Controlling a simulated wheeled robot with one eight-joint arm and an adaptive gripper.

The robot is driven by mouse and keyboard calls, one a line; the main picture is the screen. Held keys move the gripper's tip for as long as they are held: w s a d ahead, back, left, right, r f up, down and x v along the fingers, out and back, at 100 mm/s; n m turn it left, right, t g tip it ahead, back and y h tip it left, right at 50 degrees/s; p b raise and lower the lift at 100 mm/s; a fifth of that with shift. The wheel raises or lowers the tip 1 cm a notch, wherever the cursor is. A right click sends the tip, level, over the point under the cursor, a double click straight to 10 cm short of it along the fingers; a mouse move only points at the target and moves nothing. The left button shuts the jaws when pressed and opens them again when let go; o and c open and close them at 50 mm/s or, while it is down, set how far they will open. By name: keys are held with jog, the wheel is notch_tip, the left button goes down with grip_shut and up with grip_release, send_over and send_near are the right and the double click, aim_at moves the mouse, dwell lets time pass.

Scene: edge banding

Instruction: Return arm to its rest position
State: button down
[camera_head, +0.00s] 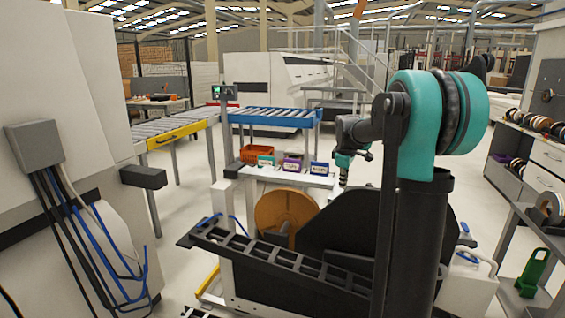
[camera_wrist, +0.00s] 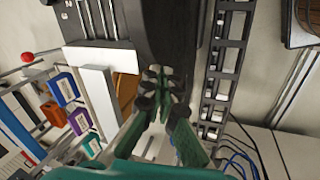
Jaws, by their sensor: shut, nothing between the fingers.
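My arm (camera_head: 436,110), teal and dark grey, stands at the right of the head view and reaches back over the edge banding machine. My gripper (camera_head: 342,176) hangs at its far end, small and partly hidden behind the machine's dark panel. In the wrist view my gripper (camera_wrist: 160,100) shows its green fingers with dark joints, close together with nothing between them. It is above the machine, near the black body (camera_wrist: 180,40) and the slotted black rail (camera_wrist: 222,75).
An orange-brown reel (camera_head: 285,216) sits on the machine beside the black slotted rail (camera_head: 275,268). Small coloured bins (camera_head: 292,163) stand on a shelf behind. A white cabinet (camera_head: 75,90) with cables is at left. Shelves with reels (camera_head: 530,150) stand at right. Floor shows between them.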

jog(key=s+a+f+m, duration=0.1)
jog(key=s+f+m, duration=0.3)
jog(key=s, duration=0.8)
jog(key=s+a+f+m, duration=0.1)
jog(key=s+f+m, duration=0.2)
jog(key=s+f, duration=0.5)
jog(key=s+a+f+m+y, duration=0.1)
jog(key=s+f+m, duration=0.3)
jog(key=s, duration=1.2)
notch_tip(320, 180, down, 3)
jog(key=shift+s+a+m, duration=0.3)
jog(key=shift+a, duration=0.15)
